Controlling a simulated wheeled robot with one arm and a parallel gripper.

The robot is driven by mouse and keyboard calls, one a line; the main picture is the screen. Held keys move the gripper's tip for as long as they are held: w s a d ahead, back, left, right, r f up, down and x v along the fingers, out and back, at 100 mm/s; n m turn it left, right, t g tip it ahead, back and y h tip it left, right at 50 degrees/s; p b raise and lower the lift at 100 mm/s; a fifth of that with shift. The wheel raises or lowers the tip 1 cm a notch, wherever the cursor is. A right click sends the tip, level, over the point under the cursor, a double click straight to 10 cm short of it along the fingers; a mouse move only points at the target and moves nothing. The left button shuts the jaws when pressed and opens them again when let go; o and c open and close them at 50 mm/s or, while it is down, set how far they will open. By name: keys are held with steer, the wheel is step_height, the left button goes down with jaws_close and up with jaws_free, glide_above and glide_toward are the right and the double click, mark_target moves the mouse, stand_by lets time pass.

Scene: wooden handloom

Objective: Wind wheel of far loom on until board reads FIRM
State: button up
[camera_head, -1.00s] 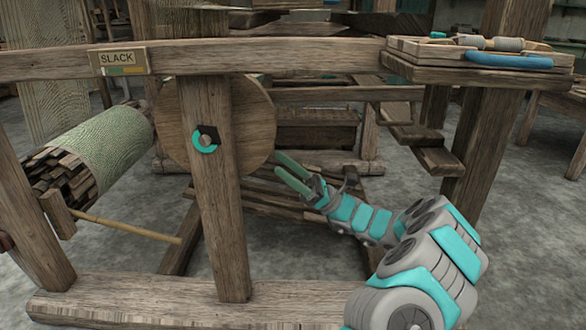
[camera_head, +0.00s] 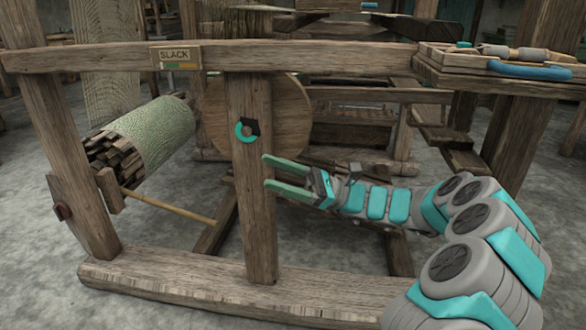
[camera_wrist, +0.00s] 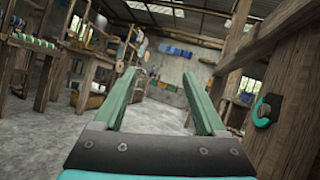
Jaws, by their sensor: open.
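The board (camera_head: 175,57) on the loom's top rail reads SLACK in the head view. A round wooden wheel (camera_head: 290,112) stands behind an upright post (camera_head: 250,190). A teal and black ring-shaped fitting (camera_head: 246,130) sits on the front of that post; it also shows at the right of the wrist view (camera_wrist: 265,110). My gripper (camera_head: 267,172) is open with nothing between its green fingers. Its tips lie just right of the post and below the fitting in the picture. I cannot tell whether they touch the post. The wrist view shows both fingers (camera_wrist: 165,90) pointing into the room.
A roll of green cloth (camera_head: 160,130) lies at left, with a thin stick (camera_head: 165,206) below it. A low beam (camera_head: 190,285) crosses the front. A tray (camera_head: 480,80) with a blue tool (camera_head: 530,70) is at upper right. Grey floor is open at left.

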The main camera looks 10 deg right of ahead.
steer(key=shift+n+g+h, duration=0.8)
steer(key=shift+g, duration=0.1)
steer(key=shift+s+a+r, duration=0.2)
steer(key=shift+s+a, duration=0.65)
steer(key=shift+s+a+r, duration=0.2)
steer(key=shift+s+a, duration=0.6)
steer(key=shift+s, duration=0.05)
steer(key=s+a+n+g+h+p, duration=0.35)
steer(key=s+a+h, duration=0.2)
steer(key=s, duration=0.45)
steer(key=s+f+n+h+p, duration=0.1)
steer(key=s+f+n+h, duration=0.15)
steer(key=s, duration=0.35)
steer(key=s+f+n+h+p, duration=0.1)
steer(key=s+f+n+h, duration=0.1)
steer(key=s+h, duration=0.3)
steer(key=s+d+f+n+t+h+p, duration=0.2)
steer(key=s+d+h, duration=0.2)
steer(key=d, duration=0.4)
steer(key=s+d+f+n+t+h+p, duration=0.2)
steer(key=s+d+t+h+p, duration=0.1)
steer(key=d, duration=0.6)
steer(key=shift+s+d+f+h, duration=0.3)
steer(key=shift+s+h, duration=0.6)
steer(key=shift+h, duration=0.1)
steer(key=shift+a+t, duration=0.1)
steer(key=shift+t, duration=0.15)
